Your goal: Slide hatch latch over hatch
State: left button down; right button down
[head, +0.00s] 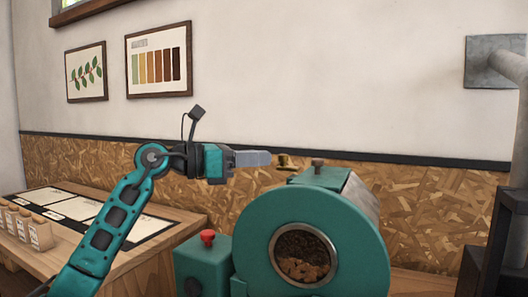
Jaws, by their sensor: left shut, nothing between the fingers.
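My left gripper (254,158) points right, just above and left of the top of the teal roaster drum (256,235). Its grey fingers are closed together with nothing between them. A small brass-coloured piece (284,163) shows just past the fingertips; whether they touch it I cannot tell. A dark brown knob (318,163) stands on the drum's top. I cannot tell for sure which of these small parts is the hatch latch, and the hatch itself is not clearly seen. My right gripper is not in view.
The drum has a round front window (303,258) with brown beans behind it. A teal box with a red knob (207,237) stands left of the drum. A wooden table (180,228) with a dark mat and small labelled containers (30,226) is at left. A grey pipe (508,66) is at right.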

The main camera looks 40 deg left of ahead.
pick_arm(q)
jog(key=shift+x, duration=0.85)
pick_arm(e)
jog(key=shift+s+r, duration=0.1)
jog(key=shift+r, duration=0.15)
pick_arm(q)
jog(key=shift+w+d+p, duration=0.2)
jog(key=shift+d, duration=0.45)
jog(key=shift+w+d+p, duration=0.15)
jog(key=shift+w+d, duration=0.05)
jog(key=shift+d, duration=0.45)
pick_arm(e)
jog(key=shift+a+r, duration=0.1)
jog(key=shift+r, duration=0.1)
pick_arm(q)
jog(key=shift+a, duration=0.1)
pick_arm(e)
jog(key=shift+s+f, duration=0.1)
